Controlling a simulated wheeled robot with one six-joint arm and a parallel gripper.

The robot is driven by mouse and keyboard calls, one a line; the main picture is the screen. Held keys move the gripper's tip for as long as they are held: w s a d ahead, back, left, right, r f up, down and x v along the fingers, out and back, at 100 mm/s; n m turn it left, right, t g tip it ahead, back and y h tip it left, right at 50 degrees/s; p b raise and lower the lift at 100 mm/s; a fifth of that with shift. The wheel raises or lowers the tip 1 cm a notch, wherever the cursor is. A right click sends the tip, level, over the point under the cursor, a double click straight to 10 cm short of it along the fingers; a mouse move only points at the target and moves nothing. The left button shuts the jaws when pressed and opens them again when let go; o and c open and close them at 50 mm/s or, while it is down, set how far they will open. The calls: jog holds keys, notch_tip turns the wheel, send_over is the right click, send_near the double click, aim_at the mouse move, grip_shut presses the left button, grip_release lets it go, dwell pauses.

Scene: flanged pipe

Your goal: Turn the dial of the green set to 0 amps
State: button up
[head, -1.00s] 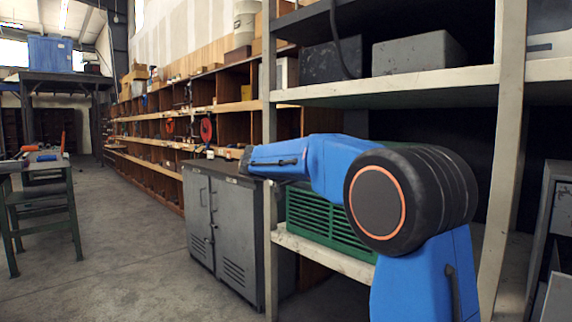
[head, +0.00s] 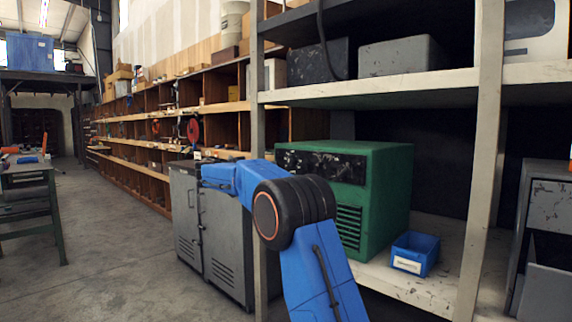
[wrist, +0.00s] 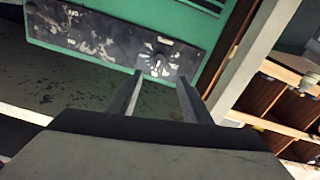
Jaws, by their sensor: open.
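The green set (head: 385,195) stands on the middle shelf, with a worn black panel (head: 325,164) along its upper front. In the wrist view the panel (wrist: 95,30) runs across the upper part of the green set (wrist: 195,12), tilted in the picture. The dial (wrist: 160,64), with pale marks around it, sits near the panel's end. My gripper (wrist: 159,79) is open, its two fingers pointing at the panel with the dial showing between and just past their tips. I cannot tell whether they touch it. The dial's setting is too small to read. My gripper is not clear in the head view.
A small blue bin (head: 415,254) stands right of the green set on the shelf. A pale shelf post (head: 486,170) rises farther right. A grey cabinet (head: 212,235) stands left of the shelf. Open floor (head: 110,265) lies at the left.

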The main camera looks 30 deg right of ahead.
aim_at(289, 162)
jog(key=x, duration=1.3)
jog(key=shift+d, duration=0.15)
jog(key=c, duration=1)
